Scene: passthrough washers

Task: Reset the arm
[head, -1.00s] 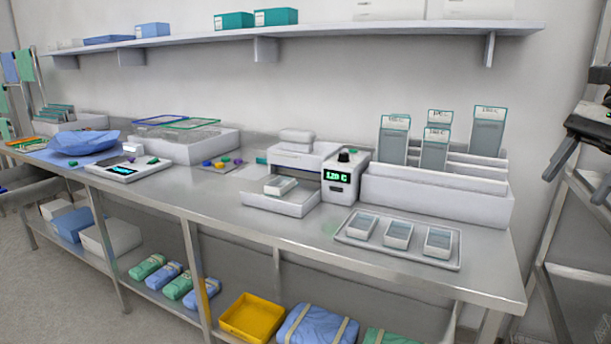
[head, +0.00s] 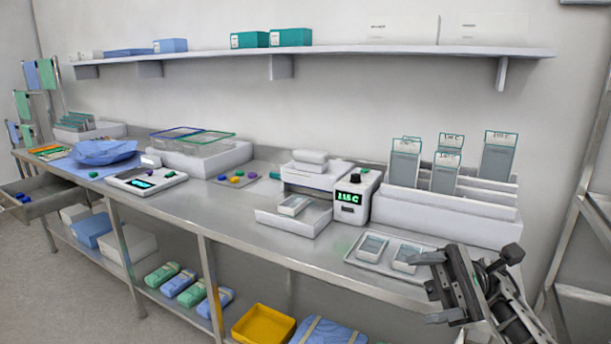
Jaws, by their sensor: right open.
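My right gripper (head: 431,288) is open and empty at the lower right, its fingers pointing left. In the picture it overlaps the right front part of the steel bench (head: 300,251) and the right end of a shallow tray (head: 358,262). I cannot tell how high the gripper is above the bench. My left gripper is not in view.
A white sealing device (head: 353,200) with a green lit display stands mid-bench, its drawer holding a pack. A white rack (head: 440,215) with upright pouches is behind the tray. A metal rack (head: 575,225) stands at right. A yellow bin (head: 263,325) is below.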

